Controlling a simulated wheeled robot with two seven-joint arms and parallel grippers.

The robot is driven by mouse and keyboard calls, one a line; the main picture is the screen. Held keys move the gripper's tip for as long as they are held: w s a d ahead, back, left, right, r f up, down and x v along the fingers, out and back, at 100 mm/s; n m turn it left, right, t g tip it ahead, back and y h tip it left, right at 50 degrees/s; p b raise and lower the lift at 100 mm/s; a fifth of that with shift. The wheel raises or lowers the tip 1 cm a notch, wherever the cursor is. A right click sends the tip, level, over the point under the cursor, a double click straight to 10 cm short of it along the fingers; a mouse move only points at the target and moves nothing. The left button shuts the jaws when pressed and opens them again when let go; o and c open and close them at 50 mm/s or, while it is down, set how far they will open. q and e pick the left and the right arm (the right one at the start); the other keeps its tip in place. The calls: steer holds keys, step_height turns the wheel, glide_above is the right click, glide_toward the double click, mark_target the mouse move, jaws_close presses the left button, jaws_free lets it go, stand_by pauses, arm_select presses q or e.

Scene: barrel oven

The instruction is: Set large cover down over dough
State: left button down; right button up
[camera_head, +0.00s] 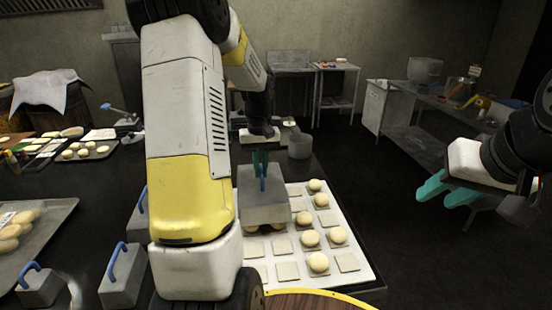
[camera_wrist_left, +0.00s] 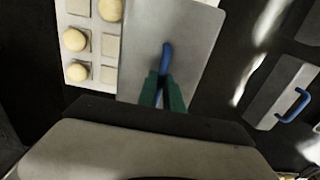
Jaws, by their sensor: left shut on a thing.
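My left gripper (camera_head: 262,165) is shut on the blue handle (camera_wrist_left: 166,58) of a large grey metal cover (camera_head: 264,208). The cover is upright over the left part of a white board (camera_head: 364,271) with dough balls (camera_head: 318,262) on pale squares. Some dough shows just below the cover's lower edge; the dough behind it is hidden. I cannot tell whether the cover touches the board. In the left wrist view the cover (camera_wrist_left: 205,30) overlaps one side of the board, with dough balls beside it. My right gripper (camera_head: 450,190), with teal fingers apart, is empty, far right of the board.
Smaller grey covers with blue handles (camera_head: 121,284) (camera_head: 40,288) stand on the dark counter at left. A tray (camera_head: 60,216) of dough lies at the left edge. A round wooden surface (camera_head: 315,301) with a yellow rim is at the front. My left arm hides part of the counter.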

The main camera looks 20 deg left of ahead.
arm_select(q)
steer(key=shift+f, duration=2.25)
steer(key=shift+f, duration=0.5)
steer(key=c, duration=1.4)
jaws_free()
